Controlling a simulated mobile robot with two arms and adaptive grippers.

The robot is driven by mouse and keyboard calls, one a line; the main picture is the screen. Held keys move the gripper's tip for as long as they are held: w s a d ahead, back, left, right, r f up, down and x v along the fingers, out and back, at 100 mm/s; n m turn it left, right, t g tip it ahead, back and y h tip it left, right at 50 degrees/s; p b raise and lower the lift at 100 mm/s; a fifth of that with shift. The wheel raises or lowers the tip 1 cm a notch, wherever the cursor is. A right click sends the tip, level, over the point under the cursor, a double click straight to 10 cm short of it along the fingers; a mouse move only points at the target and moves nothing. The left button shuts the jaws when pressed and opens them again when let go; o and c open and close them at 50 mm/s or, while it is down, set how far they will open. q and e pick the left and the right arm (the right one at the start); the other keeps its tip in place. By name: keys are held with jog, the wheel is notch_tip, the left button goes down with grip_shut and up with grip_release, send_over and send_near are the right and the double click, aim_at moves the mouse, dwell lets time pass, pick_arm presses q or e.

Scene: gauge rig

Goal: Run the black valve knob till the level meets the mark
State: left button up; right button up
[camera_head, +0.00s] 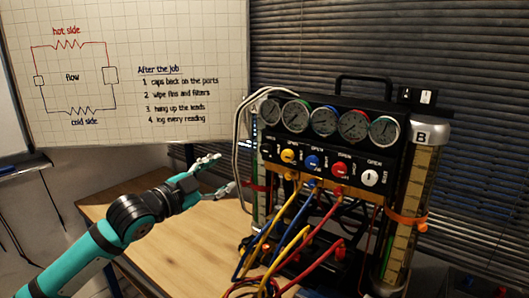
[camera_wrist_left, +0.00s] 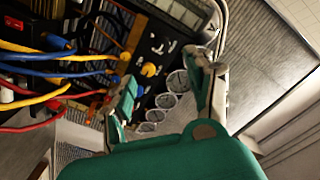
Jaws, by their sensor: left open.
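The gauge rig (camera_head: 325,150) stands on the wooden table, with a row of round dials above a row of coloured knobs. A yellow knob (camera_head: 289,156), blue knob (camera_head: 312,162), red knob (camera_head: 339,169) and white knob (camera_head: 370,177) show. The black valve knob is hard to pick out against the dark panel. A clear column marked B (camera_head: 410,190) stands at the right with an orange band (camera_head: 405,220); its liquid level is unclear. My left gripper (camera_head: 224,173) is open and empty, left of the panel. In the left wrist view the yellow knob (camera_wrist_left: 148,69) shows between its fingers. My right gripper is out of view.
Yellow, blue and red hoses (camera_head: 285,240) hang from the rig's front onto the table. A second column with a red band (camera_head: 257,187) is partly hidden at the rig's left. Bare tabletop (camera_head: 190,240) lies left of the hoses. A whiteboard (camera_head: 130,70) stands behind.

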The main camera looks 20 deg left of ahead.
aim_at(263, 151)
pick_arm(q)
jog(key=p+x, duration=0.2)
jog(key=x, duration=0.3)
jog(key=p+x, duration=0.2)
jog(key=x, duration=0.4)
jog(key=p+x, duration=0.1)
jog(key=x, duration=0.5)
jog(key=shift+w+d+r+p, duration=0.15)
jog(key=shift+w+r+p, duration=0.05)
jog(key=shift+r+p, duration=0.2)
grip_shut()
